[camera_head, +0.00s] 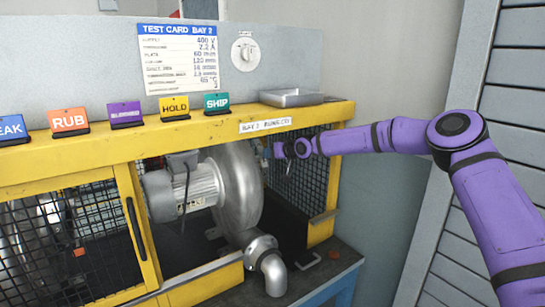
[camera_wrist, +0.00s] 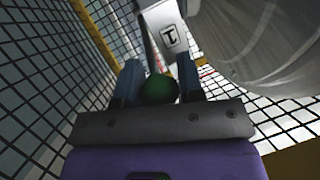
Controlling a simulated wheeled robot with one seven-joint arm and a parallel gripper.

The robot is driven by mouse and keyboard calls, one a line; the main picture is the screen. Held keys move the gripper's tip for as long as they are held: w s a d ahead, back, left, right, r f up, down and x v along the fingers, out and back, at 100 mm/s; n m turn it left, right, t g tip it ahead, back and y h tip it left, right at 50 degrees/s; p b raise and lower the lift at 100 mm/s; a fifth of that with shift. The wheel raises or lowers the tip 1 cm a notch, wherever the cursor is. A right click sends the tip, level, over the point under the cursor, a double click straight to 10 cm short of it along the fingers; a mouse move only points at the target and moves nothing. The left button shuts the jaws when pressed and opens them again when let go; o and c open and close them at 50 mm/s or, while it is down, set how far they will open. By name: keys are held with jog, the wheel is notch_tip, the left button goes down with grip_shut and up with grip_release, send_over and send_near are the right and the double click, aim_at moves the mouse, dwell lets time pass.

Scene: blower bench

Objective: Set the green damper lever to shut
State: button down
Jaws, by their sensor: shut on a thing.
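The green ball knob of the damper lever (camera_wrist: 158,91) sits between the two fingers of my gripper (camera_wrist: 159,70) in the wrist view. The gripper is shut on it. A dark rod runs up from the knob beside a pale metal plate (camera_wrist: 168,32) with a black mark on it. In the head view my gripper (camera_head: 280,150) reaches into the bay, right of the blower housing (camera_head: 236,185). The lever and knob cannot be made out there, and the lever's set position cannot be told.
A yellow frame (camera_head: 215,120) with mesh panels surrounds the bay. The motor (camera_head: 183,190) and an elbow pipe (camera_head: 268,265) stand left of and below my gripper. A metal tray (camera_head: 291,97) rests on the ledge above. The mesh wall (camera_head: 305,180) is close on the right.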

jog(key=shift+a+r, duration=0.3)
jog(key=shift+r, duration=0.05)
dwell(1.3)
jog(key=c, duration=0.8)
grip_release()
jog(key=shift+f, duration=0.1)
jog(key=shift+d, duration=0.1)
jog(key=shift+s+d+r, duration=0.2)
jog(key=shift+d, duration=0.2)
jog(key=v, duration=0.9)
jog(key=shift+s+d+r, duration=0.15)
jog(key=shift+s+d, duration=0.05)
jog(key=shift+s, duration=0.15)
jog(key=shift+c, duration=0.2)
